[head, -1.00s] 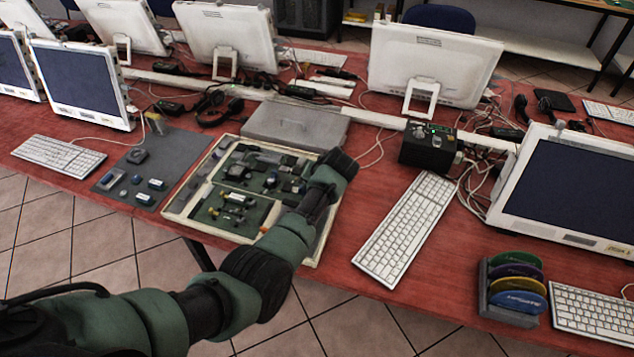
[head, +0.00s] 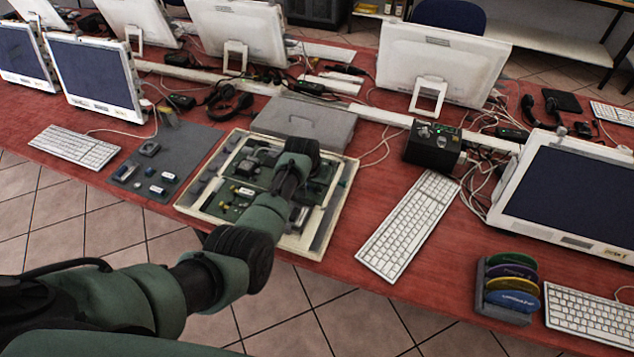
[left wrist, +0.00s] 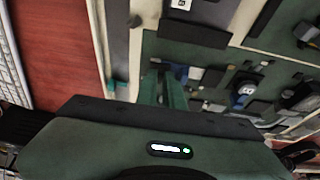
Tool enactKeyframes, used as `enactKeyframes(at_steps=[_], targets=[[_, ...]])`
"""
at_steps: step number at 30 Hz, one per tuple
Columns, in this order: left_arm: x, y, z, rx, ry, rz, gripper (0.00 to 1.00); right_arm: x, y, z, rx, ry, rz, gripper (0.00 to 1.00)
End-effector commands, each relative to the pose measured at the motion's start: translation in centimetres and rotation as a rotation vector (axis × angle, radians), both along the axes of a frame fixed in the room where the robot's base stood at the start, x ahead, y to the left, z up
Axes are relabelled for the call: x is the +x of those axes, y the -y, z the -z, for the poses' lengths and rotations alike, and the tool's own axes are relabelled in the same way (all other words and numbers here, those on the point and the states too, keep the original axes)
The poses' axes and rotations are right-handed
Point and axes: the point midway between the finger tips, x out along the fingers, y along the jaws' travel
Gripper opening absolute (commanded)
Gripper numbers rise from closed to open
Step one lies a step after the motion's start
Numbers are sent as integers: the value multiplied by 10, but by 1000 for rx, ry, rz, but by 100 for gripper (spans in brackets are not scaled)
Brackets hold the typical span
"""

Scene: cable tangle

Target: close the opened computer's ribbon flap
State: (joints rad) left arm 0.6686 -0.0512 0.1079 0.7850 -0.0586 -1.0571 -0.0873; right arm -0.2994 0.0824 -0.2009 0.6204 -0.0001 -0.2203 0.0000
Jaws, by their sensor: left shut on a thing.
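The opened computer (head: 337,206) lies flat on the red table, its cream frame around green boards and small parts. My left arm reaches over its middle and hides part of the inside. In the left wrist view the green fingers of my left gripper (left wrist: 166,92) point down at the green board (left wrist: 205,52) and are shut on a small part, mostly hidden between them. I cannot make out whether that part is the ribbon flap, nor pick out the flap in the head view. My right gripper is not in view.
A grey lid-like case (head: 305,122) lies behind the computer. A grey mat (head: 182,150) with small parts is to its left. A black box (head: 432,146), white keyboard (head: 410,225) and disc rack (head: 508,290) are to its right. Cables lie behind.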

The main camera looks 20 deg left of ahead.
Motion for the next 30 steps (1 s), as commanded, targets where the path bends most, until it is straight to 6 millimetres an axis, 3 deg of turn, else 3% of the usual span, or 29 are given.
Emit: enactKeyframes(at_steps=[6,9,22,30], targets=[[-2,0,3,0,-4,-1,0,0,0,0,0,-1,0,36],[-2,0,2,0,-4,-1,30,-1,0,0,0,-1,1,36],[-1,2,2,29,0,1,30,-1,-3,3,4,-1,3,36],[-1,12,4,236,9,5,30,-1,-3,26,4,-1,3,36]])
